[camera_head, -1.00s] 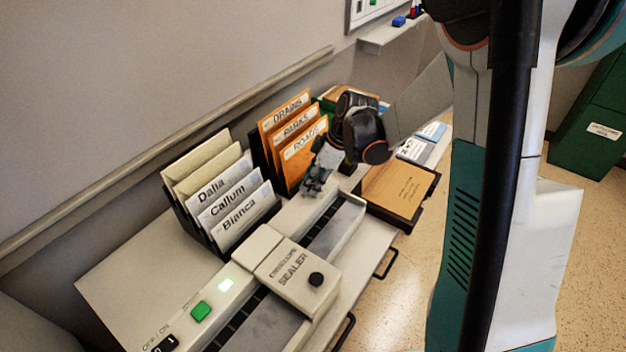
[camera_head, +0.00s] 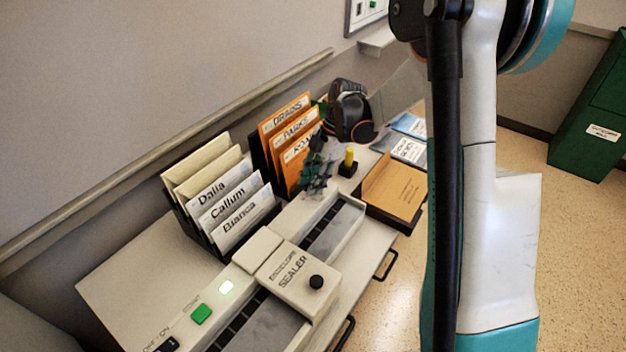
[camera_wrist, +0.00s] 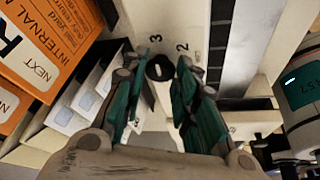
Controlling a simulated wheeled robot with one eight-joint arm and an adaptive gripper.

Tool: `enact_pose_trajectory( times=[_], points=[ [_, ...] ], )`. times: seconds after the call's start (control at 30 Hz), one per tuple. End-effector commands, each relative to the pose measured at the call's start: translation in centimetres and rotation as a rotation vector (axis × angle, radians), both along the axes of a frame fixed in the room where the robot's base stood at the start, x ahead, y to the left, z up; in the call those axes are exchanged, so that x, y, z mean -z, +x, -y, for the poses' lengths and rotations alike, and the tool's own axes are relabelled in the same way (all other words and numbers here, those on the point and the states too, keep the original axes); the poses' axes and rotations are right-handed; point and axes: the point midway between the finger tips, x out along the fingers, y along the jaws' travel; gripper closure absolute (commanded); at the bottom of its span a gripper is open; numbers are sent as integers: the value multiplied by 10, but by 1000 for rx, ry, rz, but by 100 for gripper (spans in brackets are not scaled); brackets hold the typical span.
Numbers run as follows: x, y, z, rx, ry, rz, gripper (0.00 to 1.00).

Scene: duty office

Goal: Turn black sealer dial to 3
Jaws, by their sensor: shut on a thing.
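The envelope sealer (camera_head: 288,277) is a long pale machine on the desk. A black dial (camera_wrist: 160,68) shows in the wrist view on its pale top, with the printed numbers 3 and 2 beyond it. The dial has a small light mark; I cannot tell exactly where it points. My gripper (camera_wrist: 160,73) has its fingers on both sides of the dial and is shut on it. In the head view my gripper (camera_head: 318,172) is at the sealer's far end and hides this dial. A separate black knob (camera_head: 316,282) sits on the sealer's head.
Close to my gripper stand orange folders (camera_head: 291,130) in a rack. Named white envelopes (camera_head: 228,205) stand in another rack nearer. A yellow-topped item (camera_head: 349,157) and a tray with a brown envelope (camera_head: 395,188) are to the right. A green button (camera_head: 201,313) is near the front.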

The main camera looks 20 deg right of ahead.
Motion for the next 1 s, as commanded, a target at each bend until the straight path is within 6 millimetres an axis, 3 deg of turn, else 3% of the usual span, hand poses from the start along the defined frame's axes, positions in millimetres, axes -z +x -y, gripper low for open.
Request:
enact_pose_trajectory(
  times=[0.57,0.6,0.7,1.0],
  points=[
    [2,-1,0,-38,-2,-1,97],
    [2,-1,0,-38,-2,-1,71],
    [1,-1,0,-37,-1,-2,52],
    [0,0,0,-36,-1,0,52]
  ],
)
